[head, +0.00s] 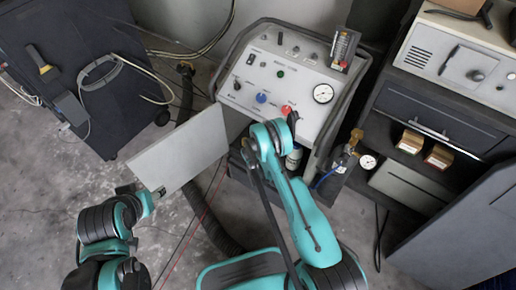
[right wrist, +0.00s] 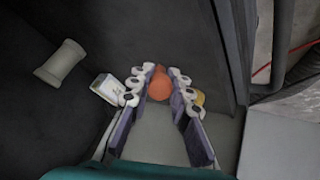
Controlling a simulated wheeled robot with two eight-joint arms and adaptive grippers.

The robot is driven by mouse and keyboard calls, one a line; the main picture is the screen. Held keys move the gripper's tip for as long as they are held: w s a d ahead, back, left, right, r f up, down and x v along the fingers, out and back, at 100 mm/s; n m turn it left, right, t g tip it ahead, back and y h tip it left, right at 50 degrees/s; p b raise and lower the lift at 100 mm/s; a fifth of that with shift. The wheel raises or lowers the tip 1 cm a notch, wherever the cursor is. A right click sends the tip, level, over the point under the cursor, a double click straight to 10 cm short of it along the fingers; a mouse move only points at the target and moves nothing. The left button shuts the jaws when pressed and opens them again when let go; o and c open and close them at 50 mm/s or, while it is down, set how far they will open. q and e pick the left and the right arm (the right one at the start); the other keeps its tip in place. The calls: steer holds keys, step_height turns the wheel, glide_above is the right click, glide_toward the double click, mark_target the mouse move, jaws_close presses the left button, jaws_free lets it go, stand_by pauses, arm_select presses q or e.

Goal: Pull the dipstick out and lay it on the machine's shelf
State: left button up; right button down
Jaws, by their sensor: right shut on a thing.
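The machine (head: 262,85) stands at the centre of the head view, its grey door panel (head: 180,150) swung out to the left. My right gripper (right wrist: 162,84) is shut on an orange-red rounded piece inside the dark compartment, apparently the dipstick's handle (right wrist: 160,86). The rest of the dipstick is hidden. My right arm hides this gripper in the head view. A pale flat surface (right wrist: 155,140), which may be the shelf, lies below the fingers. My left gripper (head: 153,194) is at the door panel's lower corner; its jaws are too small to read.
In the right wrist view, a white cylinder (right wrist: 60,63) and a small white box (right wrist: 106,89) lie left of the fingers. A dark cabinet (head: 440,115) stands right of the machine; a dark hose (head: 215,225) crosses the floor.

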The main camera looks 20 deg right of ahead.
steer(key=c, duration=1.3)
jaws_free()
step_height(320, 180, up, 10)
